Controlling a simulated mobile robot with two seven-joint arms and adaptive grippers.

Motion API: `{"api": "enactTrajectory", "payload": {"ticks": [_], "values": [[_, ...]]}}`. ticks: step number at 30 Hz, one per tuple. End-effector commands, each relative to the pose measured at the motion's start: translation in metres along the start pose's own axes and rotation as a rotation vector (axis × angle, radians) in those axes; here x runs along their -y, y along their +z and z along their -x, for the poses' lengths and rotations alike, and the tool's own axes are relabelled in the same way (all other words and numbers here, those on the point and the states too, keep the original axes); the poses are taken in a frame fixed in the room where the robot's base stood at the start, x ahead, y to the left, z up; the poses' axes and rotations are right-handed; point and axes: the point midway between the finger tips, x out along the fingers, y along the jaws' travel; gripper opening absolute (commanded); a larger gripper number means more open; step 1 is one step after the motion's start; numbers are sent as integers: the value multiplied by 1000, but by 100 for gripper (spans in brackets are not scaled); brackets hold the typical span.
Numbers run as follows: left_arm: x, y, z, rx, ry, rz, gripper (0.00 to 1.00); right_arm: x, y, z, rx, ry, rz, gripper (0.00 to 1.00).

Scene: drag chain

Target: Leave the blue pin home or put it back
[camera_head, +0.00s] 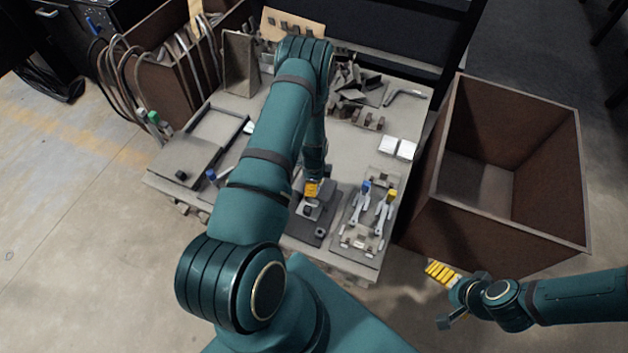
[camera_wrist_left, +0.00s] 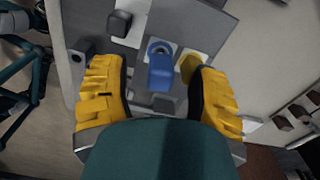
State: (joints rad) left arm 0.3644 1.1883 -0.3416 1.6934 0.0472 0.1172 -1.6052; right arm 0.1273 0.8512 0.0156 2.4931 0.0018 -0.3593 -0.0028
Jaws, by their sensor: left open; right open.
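The blue pin (camera_wrist_left: 161,75) shows in the left wrist view, between the two yellow fingers of my left gripper (camera_wrist_left: 158,105). The fingers are open, with a gap on both sides of the pin. The pin is over a pale square on a grey fixture (camera_wrist_left: 215,25); its lower part is hidden, so I cannot tell how it is seated. A yellow part (camera_wrist_left: 190,68) is right beside it. In the head view my left gripper (camera_head: 312,188) is low over the fixture (camera_head: 322,228), and the pin is hidden there. My right gripper (camera_head: 446,296) is open and empty, off the table's front right.
A plate with blue- and yellow-handled clamps (camera_head: 362,230) is right of the fixture. A large brown bin (camera_head: 510,225) stands right of the table. A grey tray (camera_head: 217,128) and another blue item (camera_head: 212,175) are at left. Metal parts fill the table's back.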

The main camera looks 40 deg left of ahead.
Motion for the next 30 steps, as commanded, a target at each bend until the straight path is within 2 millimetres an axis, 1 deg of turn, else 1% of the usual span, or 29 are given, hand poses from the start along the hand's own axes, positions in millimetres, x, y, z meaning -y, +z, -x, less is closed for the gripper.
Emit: {"api": "enactTrajectory", "payload": {"ticks": [2,3,5,6,7,8,19,30], "values": [[0,0,0,0,0,0,60,0,0,0,0,0,0,99],[0,0,0,0,0,0,51,0,0,0,0,0,0,99],[0,0,0,0,0,0,30,0,0,0,0,0,0,99],[0,0,0,0,0,0,16,0,0,0,0,0,0,99],[0,0,0,0,0,0,6,0,0,0,0,0,0,99],[0,0,0,0,0,0,0,0,0,0,0,0,0,99],[0,0,1,0,1,0,0,0,0,1,0,0,0,99],[0,0,15,0,0,0,0,3,-1,9,0,0,0,99]]}}
